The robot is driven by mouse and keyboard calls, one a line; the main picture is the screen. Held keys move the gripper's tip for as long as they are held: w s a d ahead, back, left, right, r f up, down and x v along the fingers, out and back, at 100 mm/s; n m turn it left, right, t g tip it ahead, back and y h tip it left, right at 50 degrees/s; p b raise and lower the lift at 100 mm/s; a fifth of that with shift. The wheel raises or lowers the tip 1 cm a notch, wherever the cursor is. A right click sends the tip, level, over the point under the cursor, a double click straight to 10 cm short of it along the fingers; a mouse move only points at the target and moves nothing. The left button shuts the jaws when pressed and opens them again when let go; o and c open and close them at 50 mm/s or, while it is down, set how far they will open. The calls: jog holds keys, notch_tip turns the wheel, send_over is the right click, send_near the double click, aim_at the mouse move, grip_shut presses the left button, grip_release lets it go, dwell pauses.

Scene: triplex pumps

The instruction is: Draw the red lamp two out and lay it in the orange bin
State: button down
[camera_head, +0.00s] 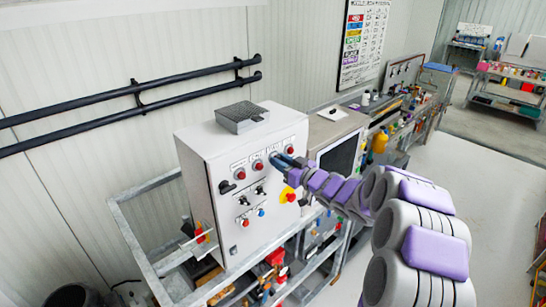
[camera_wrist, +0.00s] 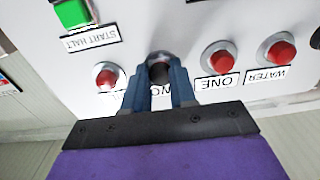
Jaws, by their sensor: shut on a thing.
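My gripper (camera_wrist: 160,78) reaches the front of the white control cabinet (camera_head: 212,160), at the lamp place labelled TWO. In the head view my gripper (camera_head: 279,161) covers that lamp. I cannot tell whether the lamp is still fully seated. I cannot make out an orange bin in either view.
Red lamps stand close on both sides: lamp one (camera_wrist: 219,57), the water lamp (camera_wrist: 281,53) and another (camera_wrist: 106,76). A red-and-yellow knob (camera_head: 289,195) is below. A grey box (camera_head: 242,117) sits on top of the cabinet. Floor (camera_head: 480,190) at right is clear.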

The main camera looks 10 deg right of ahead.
jog(key=shift+d, duration=0.1)
jog(key=v, duration=0.6)
jog(key=shift+s, duration=0.35)
dwell(1.0)
jog(key=shift+d, duration=0.1)
jog(key=shift+f, duration=0.1)
